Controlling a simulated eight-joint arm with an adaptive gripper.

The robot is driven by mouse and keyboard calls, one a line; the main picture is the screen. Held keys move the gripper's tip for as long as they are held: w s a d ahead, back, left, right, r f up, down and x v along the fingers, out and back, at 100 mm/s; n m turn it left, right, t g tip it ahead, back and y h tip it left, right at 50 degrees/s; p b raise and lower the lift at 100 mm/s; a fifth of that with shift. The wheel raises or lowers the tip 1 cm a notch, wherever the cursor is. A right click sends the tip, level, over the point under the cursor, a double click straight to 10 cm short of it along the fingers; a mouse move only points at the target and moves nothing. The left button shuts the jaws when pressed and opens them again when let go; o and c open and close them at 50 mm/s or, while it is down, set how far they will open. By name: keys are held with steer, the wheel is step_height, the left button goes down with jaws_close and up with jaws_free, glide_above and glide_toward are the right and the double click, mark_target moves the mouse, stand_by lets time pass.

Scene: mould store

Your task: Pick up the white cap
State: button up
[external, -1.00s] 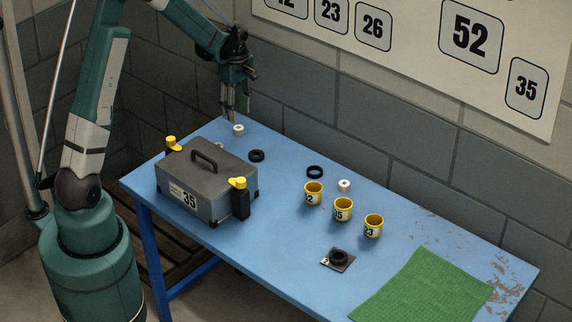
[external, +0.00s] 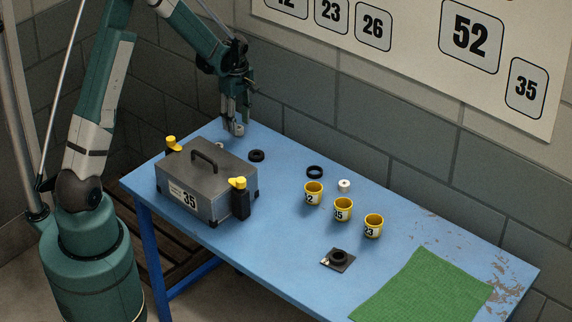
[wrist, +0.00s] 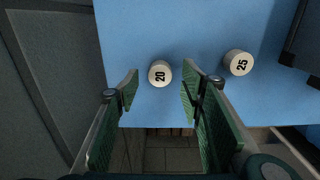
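A white cap marked 20 (wrist: 160,73) lies between and just ahead of my gripper's fingertips in the wrist view. It also shows, partly covered by the fingers, at the table's far left in the external view (external: 239,131). My gripper (wrist: 158,88) is open, with green pads on both sides and gaps between them and the cap. In the external view my gripper (external: 237,121) points down, close above the table. A second white cap marked 25 (wrist: 238,62) lies to the right in the wrist view; in the external view it is mostly hidden behind the grey case (external: 220,146).
The grey case marked 35 (external: 207,176), with yellow-topped posts, stands near the caps. A black ring (external: 257,156) lies beside it. Several yellow cups (external: 342,210), another white piece (external: 344,186) and a green mat (external: 425,287) are farther right. The wall is close behind.

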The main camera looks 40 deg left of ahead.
steer(key=shift+f, duration=1.1)
steer(key=shift+c, duration=0.3)
steer(key=c, duration=0.7)
